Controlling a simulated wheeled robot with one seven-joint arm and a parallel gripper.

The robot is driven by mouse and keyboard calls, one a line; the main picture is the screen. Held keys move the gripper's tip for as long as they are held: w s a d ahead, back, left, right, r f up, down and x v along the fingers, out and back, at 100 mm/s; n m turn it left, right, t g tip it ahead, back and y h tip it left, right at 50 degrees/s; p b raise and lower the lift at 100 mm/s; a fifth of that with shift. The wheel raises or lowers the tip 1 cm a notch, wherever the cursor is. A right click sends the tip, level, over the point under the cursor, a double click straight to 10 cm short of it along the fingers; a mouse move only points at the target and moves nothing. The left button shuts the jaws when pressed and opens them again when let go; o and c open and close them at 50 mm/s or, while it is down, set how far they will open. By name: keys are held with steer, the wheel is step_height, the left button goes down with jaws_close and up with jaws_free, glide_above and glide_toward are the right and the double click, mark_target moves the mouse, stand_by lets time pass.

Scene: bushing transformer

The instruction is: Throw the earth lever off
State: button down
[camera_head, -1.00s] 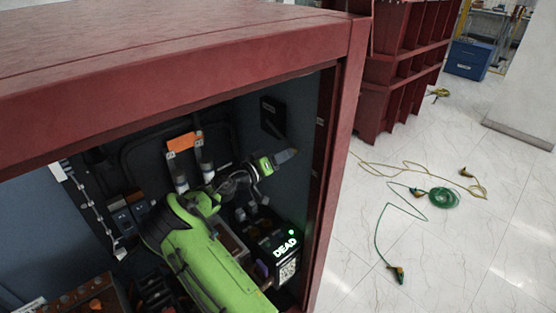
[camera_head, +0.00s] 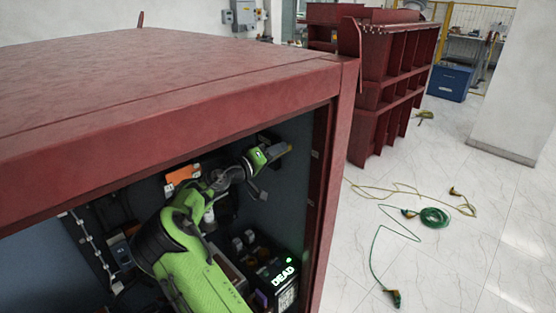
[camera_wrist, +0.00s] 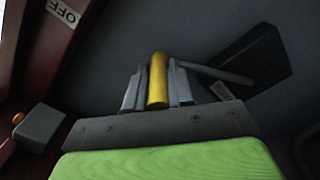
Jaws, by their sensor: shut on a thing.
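The earth lever shows in the wrist view as a yellow grip (camera_wrist: 158,82) with a grey rod running right to a dark mounting plate (camera_wrist: 262,62). My gripper (camera_wrist: 158,90) is shut on the yellow grip, with a finger on each side. In the head view my gripper (camera_head: 277,153) is at the upper right inside the red cabinet, against the lever's mount, and hides most of the lever. An OFF label (camera_wrist: 63,12) is at the upper left of the wrist view, apart from the grip.
The red cabinet's top edge (camera_head: 180,143) and right post (camera_head: 325,200) frame the opening close around my arm. A black unit with a lit green DEAD sign (camera_head: 284,275) stands below my gripper. An orange block (camera_head: 182,177) is left of my wrist. Cables lie on the floor outside.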

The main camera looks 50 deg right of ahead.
steer(key=shift+w+r+p, duration=0.35)
steer(key=shift+w+r, duration=0.35)
steer(key=shift+r, duration=0.35)
steer(key=c, duration=1)
jaws_free()
steer(key=shift+o, duration=0.2)
steer(key=shift+f, duration=0.1)
steer(key=w+a+b, duration=0.1)
steer(key=a+b, duration=0.1)
steer(key=a, duration=1.3)
steer(key=shift+w+a+b, duration=0.3)
steer(key=shift+w+b, duration=0.1)
